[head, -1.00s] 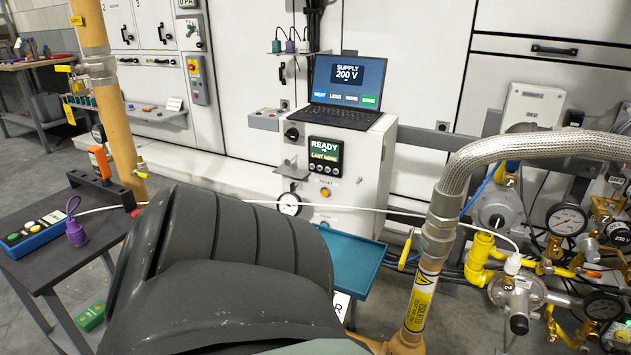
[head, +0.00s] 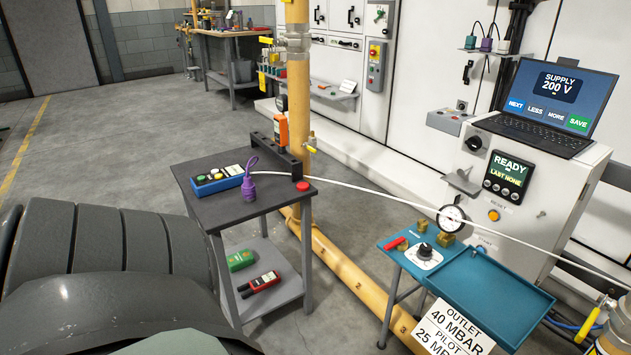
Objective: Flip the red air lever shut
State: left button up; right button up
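A small red handle (head: 396,244), which looks like the red air lever, lies low along the left of a teal stand (head: 494,292). Beside it are brass fittings (head: 421,228) and a round dark knob on a white dial plate (head: 424,254). I cannot tell from here whether the lever is open or shut. Neither of my grippers is in view. A dark ribbed part of my own body fills the lower left.
A grey cart (head: 250,204) stands left of the teal stand, carrying a blue button box (head: 216,184) and a purple plug (head: 249,188). A white cable (head: 388,195) crosses above the stand. A yellow pipe (head: 357,282) runs along the floor between. Open floor lies left.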

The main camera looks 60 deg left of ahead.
aim_at(401, 239)
jog(key=j+u, duration=0.2)
jog(key=u, duration=0.15)
jog(key=j+u, duration=0.2)
jog(key=u, duration=0.15)
jog(key=i+j+u, duration=0.15)
jog(key=u, duration=0.2)
